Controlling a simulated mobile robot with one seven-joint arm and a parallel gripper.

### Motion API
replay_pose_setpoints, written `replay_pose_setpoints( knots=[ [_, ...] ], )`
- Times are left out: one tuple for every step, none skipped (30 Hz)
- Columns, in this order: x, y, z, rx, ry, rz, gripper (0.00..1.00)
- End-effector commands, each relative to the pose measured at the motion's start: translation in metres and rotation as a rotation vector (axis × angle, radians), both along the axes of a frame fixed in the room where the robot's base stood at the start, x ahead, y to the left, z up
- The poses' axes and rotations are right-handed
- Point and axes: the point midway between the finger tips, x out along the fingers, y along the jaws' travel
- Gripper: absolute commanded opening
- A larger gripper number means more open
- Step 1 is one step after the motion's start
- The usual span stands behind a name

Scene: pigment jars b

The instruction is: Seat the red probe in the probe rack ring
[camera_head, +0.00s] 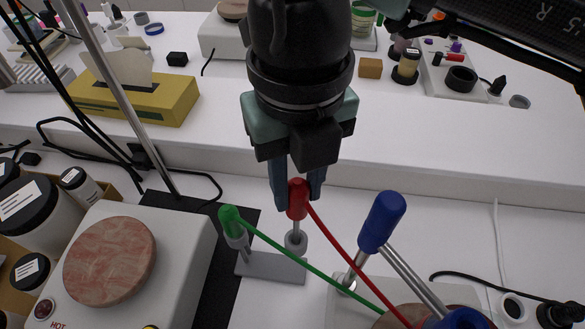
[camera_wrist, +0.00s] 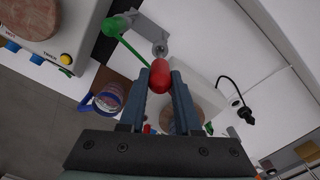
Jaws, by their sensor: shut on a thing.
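The red probe (camera_head: 297,206) has a red handle, a thin metal shaft and a red cable. My gripper (camera_head: 296,196) is shut on its handle and holds it roughly upright. The grey probe rack (camera_head: 271,267) stands on the bench below. Its right ring (camera_head: 296,241) is right under the probe in the head view; I cannot tell whether the shaft tip is inside it. The green probe (camera_head: 230,218) stands in the left holder of the rack. In the wrist view the red handle (camera_wrist: 160,78) is between my fingers, and the ring (camera_wrist: 160,50) shows just beyond it.
A hotplate (camera_head: 183,240) with a round reddish top stands left of the rack. A blue-handled clamp (camera_head: 382,222) and a second hotplate are close on the right. The red and green cables run to the lower right. A raised ledge (camera_head: 420,155) is behind.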

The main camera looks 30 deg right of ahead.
Motion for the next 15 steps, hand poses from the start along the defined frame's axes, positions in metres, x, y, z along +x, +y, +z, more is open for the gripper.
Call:
replay_pose_setpoints(
  knots=[
    [0.000,0.000,-0.003,0.000,0.000,0.000,0.00],
    [0.000,0.000,-0.003,0.000,0.000,0.000,0.00],
    [0.000,0.000,-0.004,0.000,0.000,0.000,0.00],
    [0.000,0.000,-0.005,0.000,0.000,0.000,0.00],
    [0.000,0.000,-0.006,0.000,0.000,0.000,0.00],
    [0.000,0.000,-0.007,0.000,0.000,0.000,0.00],
    [0.000,0.000,-0.008,0.000,0.000,0.000,0.00],
    [0.000,0.000,-0.008,0.000,0.000,0.000,0.00],
    [0.000,0.000,-0.009,0.000,0.000,0.000,0.00],
    [0.000,0.000,-0.010,0.000,0.000,0.000,0.00],
    [0.000,0.000,-0.011,0.000,0.000,0.000,0.00],
    [0.000,0.000,-0.012,0.000,0.000,0.000,0.00],
    [0.000,0.000,-0.013,0.000,0.000,0.000,0.00],
    [0.000,0.000,-0.013,0.000,0.000,0.000,0.00],
    [0.000,0.000,-0.014,0.000,0.000,0.000,0.00]
  ],
)
